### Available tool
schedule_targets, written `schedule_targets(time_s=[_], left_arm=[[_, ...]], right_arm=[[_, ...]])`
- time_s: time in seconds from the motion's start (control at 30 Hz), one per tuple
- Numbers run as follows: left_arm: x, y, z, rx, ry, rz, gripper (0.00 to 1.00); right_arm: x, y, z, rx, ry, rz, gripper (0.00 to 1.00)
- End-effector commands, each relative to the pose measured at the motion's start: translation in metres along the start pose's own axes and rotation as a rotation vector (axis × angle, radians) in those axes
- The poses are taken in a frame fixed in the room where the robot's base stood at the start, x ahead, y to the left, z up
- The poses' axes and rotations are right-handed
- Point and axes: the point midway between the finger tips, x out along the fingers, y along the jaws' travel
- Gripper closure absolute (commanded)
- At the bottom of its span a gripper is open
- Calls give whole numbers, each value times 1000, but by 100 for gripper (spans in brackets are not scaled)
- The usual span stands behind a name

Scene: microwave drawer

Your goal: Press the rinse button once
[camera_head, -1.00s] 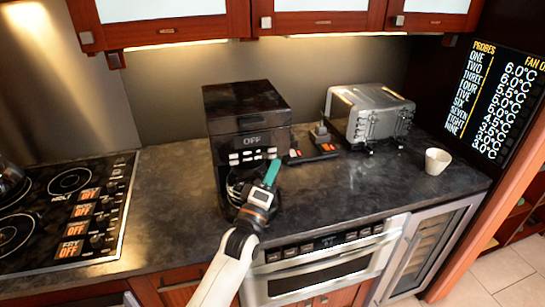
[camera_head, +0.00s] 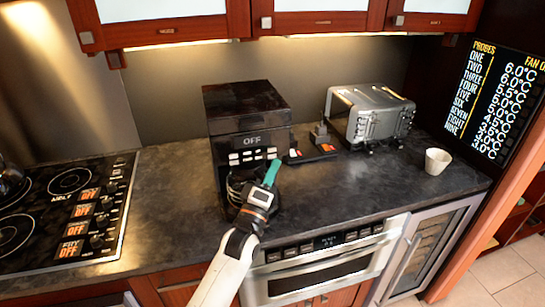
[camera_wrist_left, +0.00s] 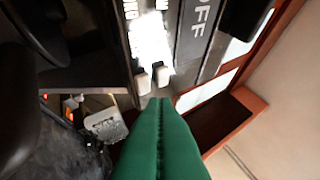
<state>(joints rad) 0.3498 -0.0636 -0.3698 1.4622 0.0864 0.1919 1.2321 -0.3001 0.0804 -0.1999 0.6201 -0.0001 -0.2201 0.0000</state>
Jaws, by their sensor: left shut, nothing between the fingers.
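A black coffee machine (camera_head: 247,105) stands on the counter with its display reading OFF (camera_head: 252,140). Below the display are several small pale buttons (camera_head: 246,156) in rows; their labels are too small to read in the head view. My left gripper (camera_head: 275,163) has green fingers, shut and empty, in front of the right end of the button rows. In the left wrist view the closed fingertips (camera_wrist_left: 162,101) are close to two pale buttons (camera_wrist_left: 152,79). I cannot tell whether they touch, nor which button is rinse. My right gripper is not in view.
A silver toaster (camera_head: 371,115) stands to the right, with a small dark tray with red pieces (camera_head: 312,154) between it and the machine. A white cup (camera_head: 437,161) is at the right. A cooktop (camera_head: 62,205) is at the left. The front counter is clear.

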Motion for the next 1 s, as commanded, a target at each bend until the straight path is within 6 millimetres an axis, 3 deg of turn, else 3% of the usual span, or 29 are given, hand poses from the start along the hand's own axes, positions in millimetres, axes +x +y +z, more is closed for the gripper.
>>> schedule_targets(time_s=[1.0], left_arm=[[7, 5, 5, 1, 0, 0, 100]], right_arm=[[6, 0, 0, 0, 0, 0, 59]])
